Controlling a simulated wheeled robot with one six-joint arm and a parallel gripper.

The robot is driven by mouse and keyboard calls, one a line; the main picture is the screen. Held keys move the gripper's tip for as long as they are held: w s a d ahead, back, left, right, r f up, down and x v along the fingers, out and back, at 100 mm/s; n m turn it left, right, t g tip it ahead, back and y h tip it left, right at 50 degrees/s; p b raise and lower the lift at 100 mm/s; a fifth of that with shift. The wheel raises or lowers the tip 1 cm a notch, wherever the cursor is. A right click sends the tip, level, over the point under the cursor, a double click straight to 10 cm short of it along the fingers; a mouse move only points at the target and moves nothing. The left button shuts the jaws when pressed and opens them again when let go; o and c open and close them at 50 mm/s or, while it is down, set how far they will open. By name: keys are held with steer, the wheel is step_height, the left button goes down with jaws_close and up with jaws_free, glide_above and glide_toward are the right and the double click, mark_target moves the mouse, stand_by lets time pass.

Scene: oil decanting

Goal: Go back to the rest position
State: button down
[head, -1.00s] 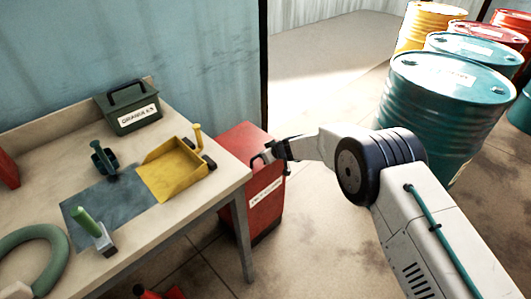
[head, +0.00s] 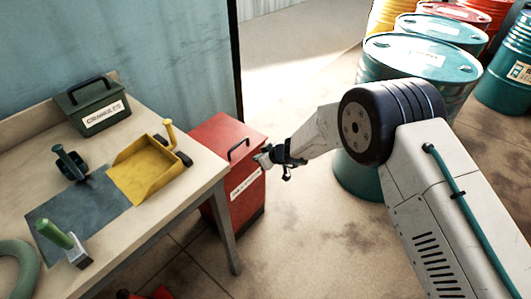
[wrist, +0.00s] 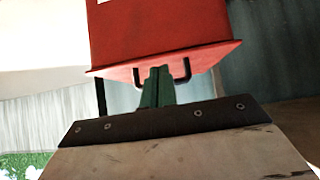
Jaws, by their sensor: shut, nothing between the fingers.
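My gripper (head: 263,160) is in the middle of the head view, at the upper right side of the red bin (head: 222,166). Its fingers are shut and empty; I cannot tell whether they touch the bin. The bin's lid is down, with a black handle (head: 238,149) on top clear of the fingers. In the wrist view my green fingers (wrist: 157,88) are together, pointing at the red bin (wrist: 160,25). The handle shows partly behind them.
Several drums, including a teal one (head: 420,62), stand at right. Floor between is clear.

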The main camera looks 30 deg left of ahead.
steer(key=shift+d, duration=0.1)
steer(key=s+d+r+m+g+h, duration=0.1)
steer(key=s+d+r+m+g, duration=0.1)
steer(key=s+d+m+g, duration=0.45)
steer(key=s+d+r+m+h, duration=0.2)
steer(key=s+d+r, duration=0.1)
steer(key=d+r, duration=1.05)
steer(key=s+d+r+m+h, duration=0.2)
steer(key=s+d+r, duration=0.2)
steer(key=d+r, duration=0.95)
steer(key=s+d+r+m+t+h, duration=0.1)
steer(key=s+d+r, duration=0.3)
steer(key=d, duration=0.7)
steer(key=s+d+r+m+t+h, duration=0.2)
steer(key=s+d, duration=0.4)
steer(key=d, duration=0.5)
steer(key=s+d+r+m+t+h, duration=0.1)
steer(key=s+d+r+m+t, duration=0.2)
steer(key=s+d+r, duration=0.3)
steer(key=shift+d+r+t+h, duration=0.2)
steer(key=shift+d+t+h, duration=0.2)
steer(key=shift+d, duration=2.2)
